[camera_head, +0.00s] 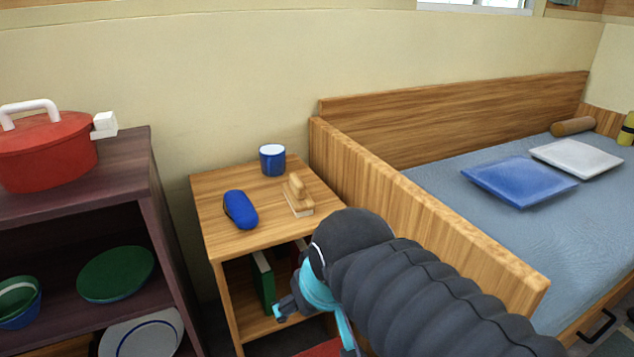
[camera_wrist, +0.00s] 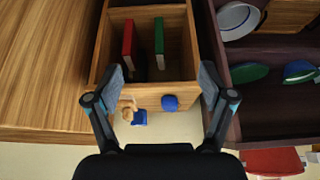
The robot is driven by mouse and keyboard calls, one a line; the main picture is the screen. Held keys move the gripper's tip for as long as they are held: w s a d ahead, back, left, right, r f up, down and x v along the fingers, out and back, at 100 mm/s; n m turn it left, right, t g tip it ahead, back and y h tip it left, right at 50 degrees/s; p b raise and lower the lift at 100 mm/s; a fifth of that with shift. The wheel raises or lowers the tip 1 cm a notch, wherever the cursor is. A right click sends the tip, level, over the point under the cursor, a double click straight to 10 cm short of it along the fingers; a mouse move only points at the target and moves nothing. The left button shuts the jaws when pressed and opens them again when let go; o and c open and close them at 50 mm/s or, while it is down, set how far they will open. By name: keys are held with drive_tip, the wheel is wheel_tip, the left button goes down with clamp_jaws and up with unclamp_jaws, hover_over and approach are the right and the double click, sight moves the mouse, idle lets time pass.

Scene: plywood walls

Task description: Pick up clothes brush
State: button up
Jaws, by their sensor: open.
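The clothes brush (camera_head: 298,196), with a pale wooden body, raised handle and light bristles, lies on the wooden nightstand top (camera_head: 225,237), bristles down. My arm hides part of the nightstand's right front.
A blue case (camera_head: 240,209) lies left of the brush, and a blue mug (camera_head: 272,160) stands behind. A green book (camera_head: 263,280) stands on the shelf below. The bed's side panel (camera_head: 400,190) rises at right; a dark shelf unit (camera_head: 165,235) stands at left.

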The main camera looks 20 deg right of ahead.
drive_tip(key=w+r, duration=0.4)
drive_tip(key=w, duration=0.3)
drive_tip(key=m+g+b, duration=0.1)
drive_tip(key=b, duration=0.1)
approach(297, 180)
drive_tip(key=f, duration=0.1)
drive_tip(key=x, duration=0.8)
drive_tip(key=shift+w+f, duration=0.1)
drive_tip(key=shift+w, duration=0.15)
drive_tip(key=shift+x, duration=2.65)
drive_tip(key=shift+s+d, duration=0.1)
drive_tip(key=shift+d, duration=0.05)
drive_tip(key=c, duration=1.3)
wheel_tip(297, 180, up, 10)
drive_tip(key=shift+p, duration=0.45)
